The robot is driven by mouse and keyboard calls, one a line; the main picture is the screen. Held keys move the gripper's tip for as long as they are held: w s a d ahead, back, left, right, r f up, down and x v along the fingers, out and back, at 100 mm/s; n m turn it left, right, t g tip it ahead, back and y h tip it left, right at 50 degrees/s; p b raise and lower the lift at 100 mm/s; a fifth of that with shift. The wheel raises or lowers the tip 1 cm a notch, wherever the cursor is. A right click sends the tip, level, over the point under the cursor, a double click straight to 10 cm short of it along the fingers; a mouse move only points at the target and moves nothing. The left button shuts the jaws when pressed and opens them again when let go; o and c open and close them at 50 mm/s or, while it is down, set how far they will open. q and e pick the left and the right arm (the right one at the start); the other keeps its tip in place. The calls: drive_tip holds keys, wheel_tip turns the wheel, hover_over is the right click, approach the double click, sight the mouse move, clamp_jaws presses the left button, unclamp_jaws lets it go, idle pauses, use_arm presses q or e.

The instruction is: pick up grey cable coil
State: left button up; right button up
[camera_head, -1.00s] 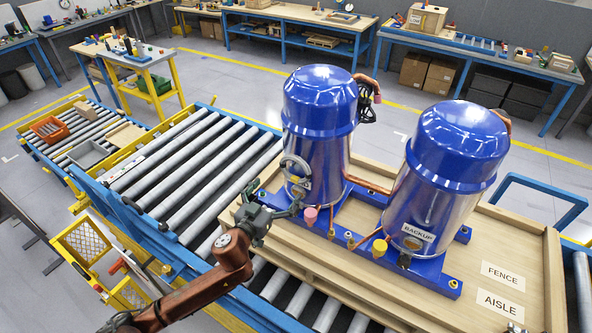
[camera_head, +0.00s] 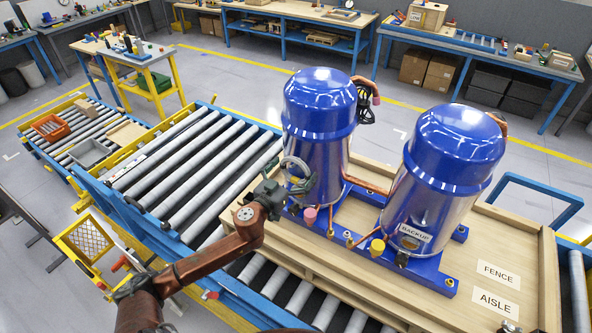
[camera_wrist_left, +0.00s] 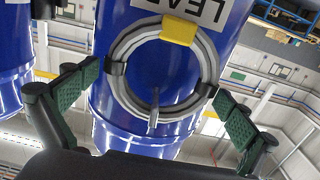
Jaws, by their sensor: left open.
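The grey cable coil (camera_head: 292,163) is a ring on the front of the left blue compressor (camera_head: 318,105). In the left wrist view the coil (camera_wrist_left: 128,100) hangs against the blue shell from a small hook, with a yellow tag (camera_wrist_left: 179,31) at its top and black bands at its sides. My left gripper (camera_head: 287,176) is open and close in front of the coil. In the left wrist view its green-padded fingers (camera_wrist_left: 155,100) stand apart, one on each side of the coil; I cannot tell whether they touch it. My right gripper is out of view.
A second blue compressor (camera_head: 452,150), labelled BACKUP, stands to the right on the same wooden pallet (camera_head: 375,292). Copper pipes and coloured caps sit low between them. Roller conveyor (camera_head: 190,170) runs to the left. Workbenches line the back.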

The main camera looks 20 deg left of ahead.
sight(294, 162)
use_arm(q)
drive_tip(key=c, duration=1.1)
drive_tip(key=shift+r, duration=0.85)
wheel_tip(294, 162, up, 2)
drive_tip(key=shift+s+r+b, duration=0.1)
drive_tip(key=shift+b, duration=0.3)
drive_tip(key=s+a+b, duration=0.2)
drive_tip(key=s+b, duration=0.2)
drive_tip(key=s, duration=1.3)
drive_tip(key=shift+s+a, duration=0.25)
drive_tip(key=shift+s, duration=0.15)
